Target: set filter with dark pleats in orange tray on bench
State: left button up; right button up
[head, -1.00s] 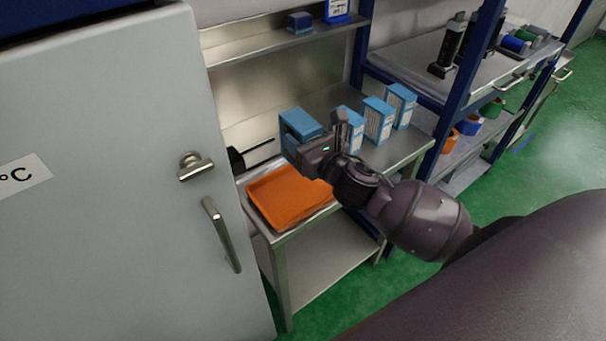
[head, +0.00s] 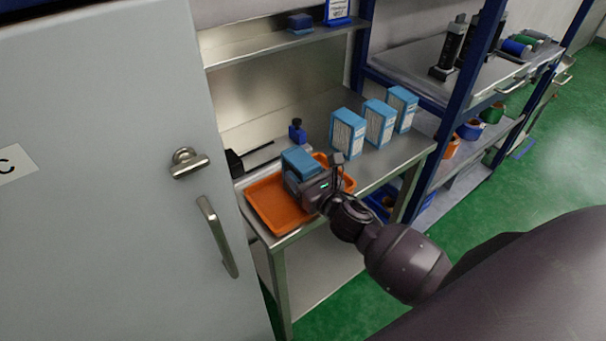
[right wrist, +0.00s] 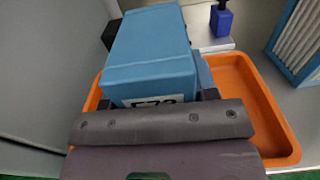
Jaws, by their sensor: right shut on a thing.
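My right gripper (head: 312,186) is shut on a blue-framed filter (head: 298,160). The filter is over the orange tray (head: 268,205), low down; I cannot tell whether it touches the tray floor. In the right wrist view the held filter (right wrist: 152,55) shows its blue side and part of a white label, with the tray rim (right wrist: 262,95) around it. Its pleats are hidden, so I cannot tell their colour. The tray lies on the left end of the steel bench (head: 385,165). My left gripper is out of view.
Three blue filters with pale pleats, the nearest (head: 347,133), stand in a row on the bench to the right. A small blue bottle (head: 297,130) stands behind the tray. A grey cabinet (head: 100,150) closes off the left side. A shelf (head: 280,42) hangs above.

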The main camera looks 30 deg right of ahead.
jog(key=o, duration=1)
jog(key=shift+f, duration=0.1)
